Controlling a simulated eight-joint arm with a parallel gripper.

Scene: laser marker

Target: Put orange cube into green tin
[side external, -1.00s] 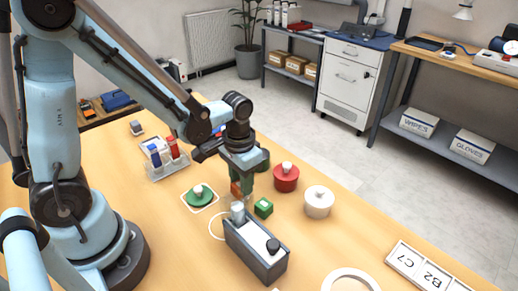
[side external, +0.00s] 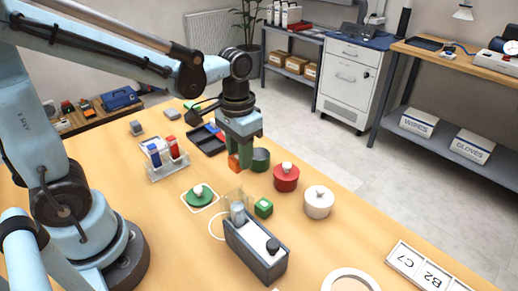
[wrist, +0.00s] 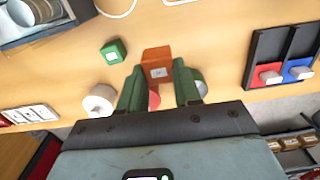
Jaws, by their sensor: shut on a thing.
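My gripper (side external: 240,160) is shut on the orange cube (side external: 234,163), holding it low between its green fingers. In the wrist view the orange cube (wrist: 157,62) shows between the fingertips (wrist: 158,80). The green tin (side external: 261,159) stands just right of the gripper in the side view, without its lid and partly hidden by a finger. The cube is outside it. A green lid (side external: 199,195) with a pale knob lies on a white-outlined spot on the table.
A red tin (side external: 286,178) and a white tin (side external: 319,203), both lidded, stand right of the green tin. A green cube (side external: 264,208) lies near a grey box (side external: 256,250). A black tray (side external: 208,140) and a vial rack (side external: 167,165) stand left.

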